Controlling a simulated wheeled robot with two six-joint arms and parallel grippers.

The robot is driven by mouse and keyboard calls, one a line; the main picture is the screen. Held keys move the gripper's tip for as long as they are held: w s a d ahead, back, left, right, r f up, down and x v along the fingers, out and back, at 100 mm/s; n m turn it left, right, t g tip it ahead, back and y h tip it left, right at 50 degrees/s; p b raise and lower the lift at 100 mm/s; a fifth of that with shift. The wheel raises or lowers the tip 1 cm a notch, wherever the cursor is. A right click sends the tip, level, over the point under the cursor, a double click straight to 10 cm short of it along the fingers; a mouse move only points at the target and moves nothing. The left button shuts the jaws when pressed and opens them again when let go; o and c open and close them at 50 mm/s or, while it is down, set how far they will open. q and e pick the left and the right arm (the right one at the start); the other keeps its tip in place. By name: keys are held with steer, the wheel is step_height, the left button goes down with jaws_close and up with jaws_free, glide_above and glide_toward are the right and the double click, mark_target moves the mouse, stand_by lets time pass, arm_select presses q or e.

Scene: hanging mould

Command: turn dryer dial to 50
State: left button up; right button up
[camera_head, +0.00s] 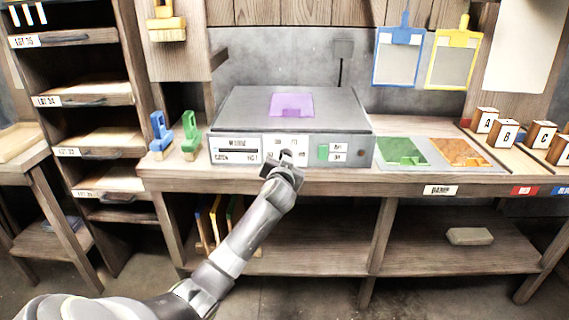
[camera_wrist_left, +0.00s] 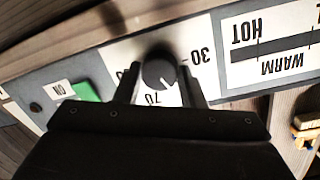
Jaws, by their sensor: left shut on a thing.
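The dryer is a grey box (camera_head: 340,113) on the bench with a label panel on its front. My left gripper (camera_head: 287,160) reaches the middle of that front. In the left wrist view, which is turned about upside down, the dark round dial (camera_wrist_left: 158,70) sits between the two fingers of my left gripper (camera_wrist_left: 158,82), which is shut on it. The numbers 30 and 70 show around the dial; another number is partly hidden by a finger. A small pale mark on the dial's lower edge points roughly toward the 70. My right gripper is not in view.
A purple sheet (camera_head: 291,105) lies on the dryer. Its front also has a WARM/HOT scale (camera_head: 237,150) and a green switch (camera_head: 323,152). Blue (camera_head: 161,134) and green (camera_head: 191,134) clamp-like pieces stand to the left. Green (camera_head: 403,151) and orange (camera_head: 461,152) sheets lie to the right.

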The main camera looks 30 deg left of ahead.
arm_select(q)
steer(key=shift+f+n, duration=0.1)
steer(key=shift+n, duration=0.6)
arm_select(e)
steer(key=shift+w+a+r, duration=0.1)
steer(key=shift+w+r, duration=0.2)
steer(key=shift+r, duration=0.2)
arm_select(q)
steer(key=o, duration=1)
steer(key=p+v, duration=0.1)
steer(key=v, duration=1.6)
steer(key=shift+s, duration=0.25)
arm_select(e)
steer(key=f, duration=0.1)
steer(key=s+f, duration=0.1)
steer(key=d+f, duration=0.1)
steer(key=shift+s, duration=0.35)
